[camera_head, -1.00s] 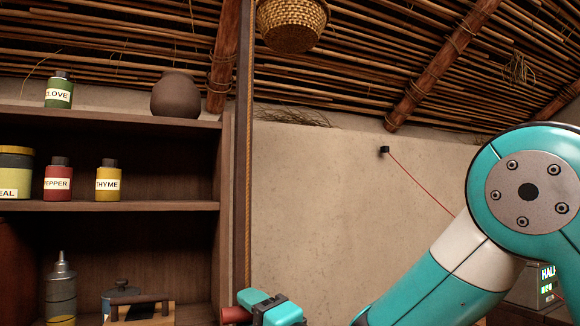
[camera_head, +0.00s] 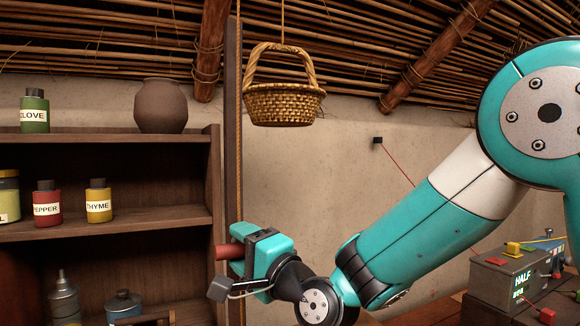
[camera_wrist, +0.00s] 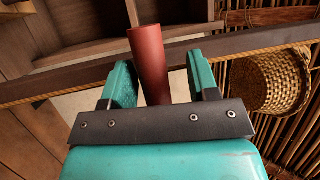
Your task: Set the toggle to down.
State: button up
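My gripper (camera_head: 240,250) is at the lower middle of the head view, in front of the shelf's right post. A dark red cylinder (camera_head: 228,252) sticks out to the left from between its fingers. It also shows in the wrist view (camera_wrist: 150,62), between the two teal fingers, and the exact contact is hard to see. A grey box (camera_head: 508,278) with a lit "HALF" display stands at the lower right, far from my gripper. Small red, yellow and blue parts sit on and beside it. I cannot tell which part is the toggle, or how it is set.
A wooden shelf (camera_head: 110,225) with labelled jars and a brown pot (camera_head: 161,105) fills the left. A wicker basket (camera_head: 285,103) hangs above my gripper. A small black fitting (camera_head: 377,141) with a red line is on the bare wall. My arm crosses the right side.

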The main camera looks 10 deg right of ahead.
notch_tip(320, 180, up, 12)
jog(key=p, duration=0.9)
jog(key=shift+f, duration=0.25)
jog(key=b+v, duration=0.6)
jog(key=v, duration=0.5)
jog(key=shift+f+b, duration=0.2)
jog(key=shift+b, duration=0.1)
jog(key=shift+s, duration=0.1)
